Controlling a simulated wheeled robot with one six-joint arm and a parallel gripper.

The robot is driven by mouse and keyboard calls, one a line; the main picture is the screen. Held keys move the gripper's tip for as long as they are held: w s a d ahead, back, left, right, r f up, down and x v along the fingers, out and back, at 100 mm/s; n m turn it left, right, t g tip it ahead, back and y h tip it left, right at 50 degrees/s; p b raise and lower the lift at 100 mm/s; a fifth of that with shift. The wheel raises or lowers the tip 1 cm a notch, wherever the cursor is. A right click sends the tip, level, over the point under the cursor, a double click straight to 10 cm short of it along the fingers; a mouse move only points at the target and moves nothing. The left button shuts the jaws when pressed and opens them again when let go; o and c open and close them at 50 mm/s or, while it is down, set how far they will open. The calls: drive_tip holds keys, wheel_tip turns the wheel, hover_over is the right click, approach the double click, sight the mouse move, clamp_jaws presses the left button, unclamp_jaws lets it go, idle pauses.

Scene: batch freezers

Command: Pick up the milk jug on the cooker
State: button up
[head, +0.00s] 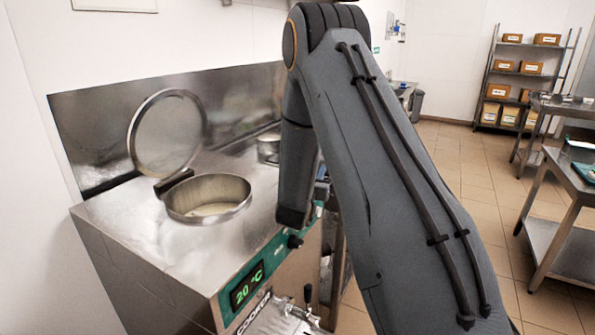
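The steel cooker (135,220) stands at the left, with a green front panel reading 20 °C. Its round vat (208,212) is open and its round lid (168,130) is tilted up. A small metal vessel (268,146) stands towards the back right of the cooker, partly hidden by my arm. It may be the milk jug, but its handle and full shape do not show. My arm rises across the middle of the view and bends down in front of the cooker's right part. My gripper does not show.
A tap with a black handle (308,297) sticks out at the cooker's front. Steel tables (570,180) stand at the right. A shelf rack with several brown boxes (497,91) stands at the back. The tiled floor (490,190) between is clear.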

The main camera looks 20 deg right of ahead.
clamp_jaws()
drive_tip(key=shift+r, duration=0.1)
